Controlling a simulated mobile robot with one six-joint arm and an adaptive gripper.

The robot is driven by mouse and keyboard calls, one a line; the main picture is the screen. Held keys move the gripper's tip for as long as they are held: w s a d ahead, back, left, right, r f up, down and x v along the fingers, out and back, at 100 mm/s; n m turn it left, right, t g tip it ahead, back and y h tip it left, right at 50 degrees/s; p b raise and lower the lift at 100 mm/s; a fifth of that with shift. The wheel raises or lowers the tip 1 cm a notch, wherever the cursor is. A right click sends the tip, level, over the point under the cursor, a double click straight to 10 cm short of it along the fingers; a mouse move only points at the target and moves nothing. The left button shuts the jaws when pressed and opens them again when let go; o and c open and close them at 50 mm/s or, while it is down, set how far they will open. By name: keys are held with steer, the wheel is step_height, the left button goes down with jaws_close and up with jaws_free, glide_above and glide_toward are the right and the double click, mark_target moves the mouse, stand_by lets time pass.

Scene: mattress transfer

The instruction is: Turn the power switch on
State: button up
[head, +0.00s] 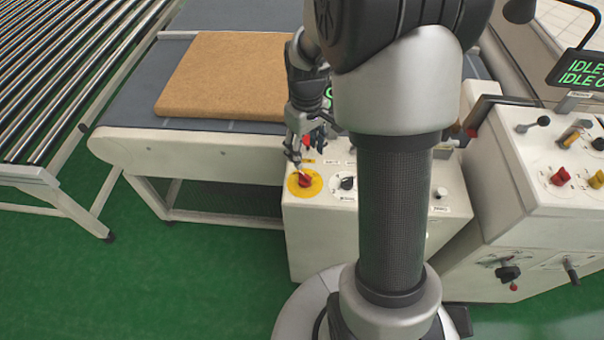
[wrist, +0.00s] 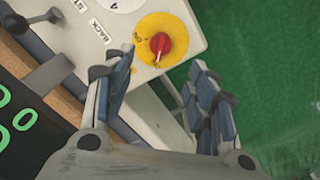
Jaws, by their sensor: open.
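The power switch is a red rotary knob (head: 305,181) on a round yellow plate (head: 294,187), at the left end of the white control box (head: 305,238). In the wrist view the red knob (wrist: 160,43) and yellow plate (wrist: 177,29) are at the top centre. My gripper (head: 296,170) points down at the knob in the head view. In the wrist view my gripper (wrist: 160,67) is open, its blue-padded fingers spread on either side below the knob. Nothing is between the fingers. I cannot tell whether a fingertip touches the knob.
A black selector (head: 347,183) sits right of the yellow plate. A brown mattress slab (head: 225,75) lies on the conveyor (head: 130,118) behind. A second console (head: 530,170) with levers and red and yellow knobs stands at right. My arm hides the box's middle. Green floor lies in front.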

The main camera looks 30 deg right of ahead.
mark_target(305, 176)
step_height(305, 176, down, 11)
steer(key=b, duration=0.2)
steer(key=shift+a+f+b, duration=0.1)
steer(key=shift+f+b, duration=0.1)
steer(key=shift+b, duration=0.2)
steer(key=shift+c, duration=0.2)
steer(key=c, duration=1.1)
